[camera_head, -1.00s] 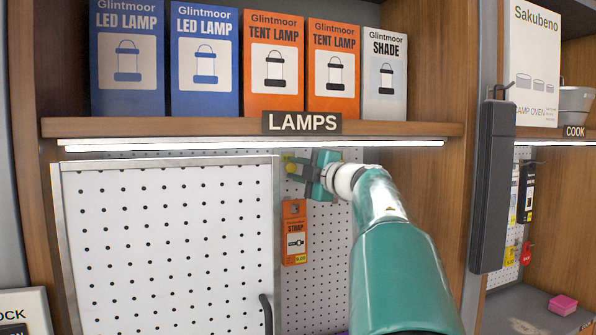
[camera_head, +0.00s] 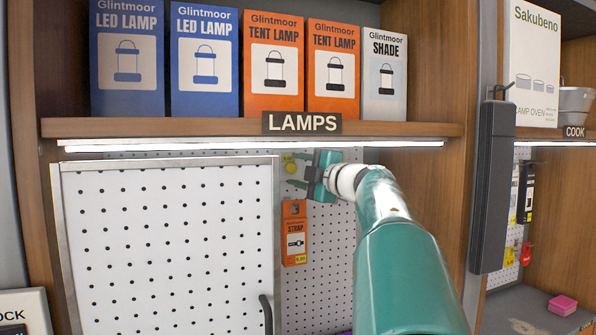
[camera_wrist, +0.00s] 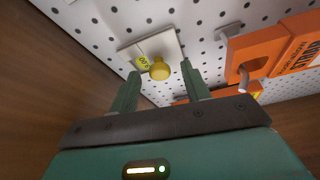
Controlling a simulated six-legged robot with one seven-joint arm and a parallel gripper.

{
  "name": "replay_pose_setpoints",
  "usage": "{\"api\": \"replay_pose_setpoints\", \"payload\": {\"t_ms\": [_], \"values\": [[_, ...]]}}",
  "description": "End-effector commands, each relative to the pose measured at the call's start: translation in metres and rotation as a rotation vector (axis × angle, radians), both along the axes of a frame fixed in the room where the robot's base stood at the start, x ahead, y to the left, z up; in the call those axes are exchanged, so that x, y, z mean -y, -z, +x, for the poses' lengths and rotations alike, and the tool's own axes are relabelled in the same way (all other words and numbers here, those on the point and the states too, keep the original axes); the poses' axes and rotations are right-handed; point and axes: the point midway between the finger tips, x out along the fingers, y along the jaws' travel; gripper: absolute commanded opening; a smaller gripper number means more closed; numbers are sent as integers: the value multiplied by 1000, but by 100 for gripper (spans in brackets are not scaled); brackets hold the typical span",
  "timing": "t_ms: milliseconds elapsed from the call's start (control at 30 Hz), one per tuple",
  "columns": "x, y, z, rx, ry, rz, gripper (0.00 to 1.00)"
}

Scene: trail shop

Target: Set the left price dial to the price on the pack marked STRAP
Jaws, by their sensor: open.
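The orange pack marked STRAP (camera_head: 294,230) hangs on the pegboard. Its small yellow price label is too small to read surely. A round yellow knob (camera_wrist: 160,69) stands out from a white plate (camera_wrist: 131,52) beside a small yellow disc (camera_wrist: 142,62) with blurred figures. It looks like a price dial; whether it is the left one I cannot tell. The knob also shows in the head view (camera_head: 291,168), above the pack. My gripper (camera_head: 305,175) is open and empty just right of the knob. In the wrist view the knob appears between and beyond the fingertips, apparently untouched.
A white perforated panel (camera_head: 165,245) with a dark handle (camera_head: 266,314) covers the bay's left part. The LAMPS shelf (camera_head: 200,128) with several boxes lies above my gripper. A wooden upright and a dark hanging box (camera_head: 494,185) stand to the right.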

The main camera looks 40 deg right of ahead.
Motion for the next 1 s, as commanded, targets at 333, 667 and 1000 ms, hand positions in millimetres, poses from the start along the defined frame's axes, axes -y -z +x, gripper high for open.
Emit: {"api": "replay_pose_setpoints", "payload": {"t_ms": [333, 667, 1000], "values": [[10, 4, -71, 1, 3, 0, 47], [17, 8, -123, 0, 1, 0, 47], [18, 9, -129, -1, 0, 0, 47]]}}
